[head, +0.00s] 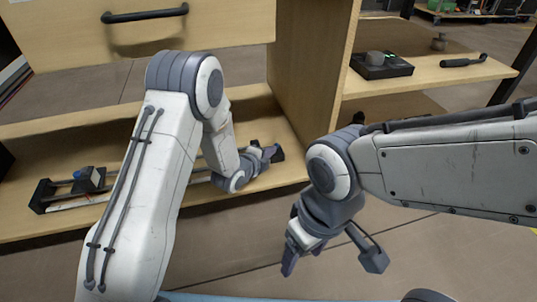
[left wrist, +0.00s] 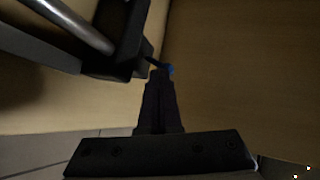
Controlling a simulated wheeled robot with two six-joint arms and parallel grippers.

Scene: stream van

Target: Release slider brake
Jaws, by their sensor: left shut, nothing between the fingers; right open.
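The slider (head: 70,185) lies on the lower wooden shelf, with metal rods between black end blocks. A carriage with a blue knob (head: 86,173) sits near its left end. My left gripper (head: 270,152) is at the slider's right end, by the black end block there (head: 279,150). In the left wrist view its fingers (left wrist: 161,78) are shut and empty. A small blue-tipped part (left wrist: 169,70), perhaps the brake lever, shows at the fingertips; I cannot tell if they touch. A metal rod (left wrist: 75,22) and black block (left wrist: 125,55) are beside it. My right gripper (head: 332,262) is open and empty.
A wooden drawer front (head: 215,25) with a black handle (head: 145,15) is above the shelf. An upright wooden panel (head: 308,70) stands right of my left gripper. A side shelf (head: 440,75) holds a black box (head: 382,68) and a dark handled tool (head: 463,61). Floor is clear below my right gripper.

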